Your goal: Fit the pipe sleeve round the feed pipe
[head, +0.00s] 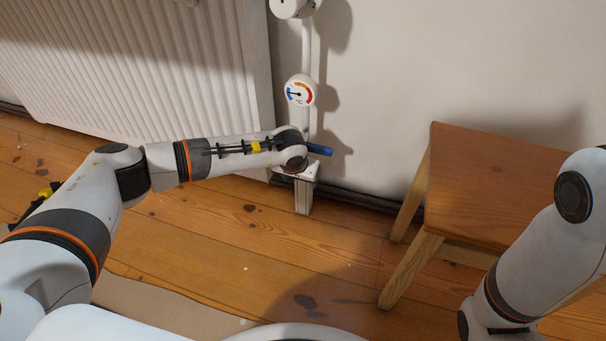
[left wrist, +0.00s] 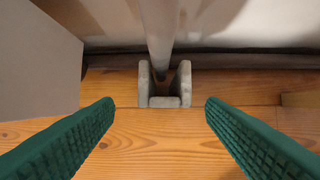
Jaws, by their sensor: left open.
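The feed pipe (head: 306,48) is a white upright pipe beside the radiator. It also shows in the left wrist view (left wrist: 160,32), coming down towards the floor. The pipe sleeve (left wrist: 145,86) is a grey U-shaped piece at the pipe's foot. Its two side walls stand either side of the pipe's lower end; whether it fully seats round the pipe I cannot tell. In the head view the sleeve (head: 303,198) shows low, below my wrist. My left gripper (left wrist: 159,103) is open, its green fingers wide apart on either side of the sleeve, not touching it. My right gripper is out of view.
A white radiator (head: 140,65) stands left of the pipe. A round temperature dial (head: 301,91) sits on the pipe, with a valve head (head: 294,7) above. A wooden stool (head: 490,185) stands at the right. A cardboard sheet (head: 165,308) lies on the plank floor.

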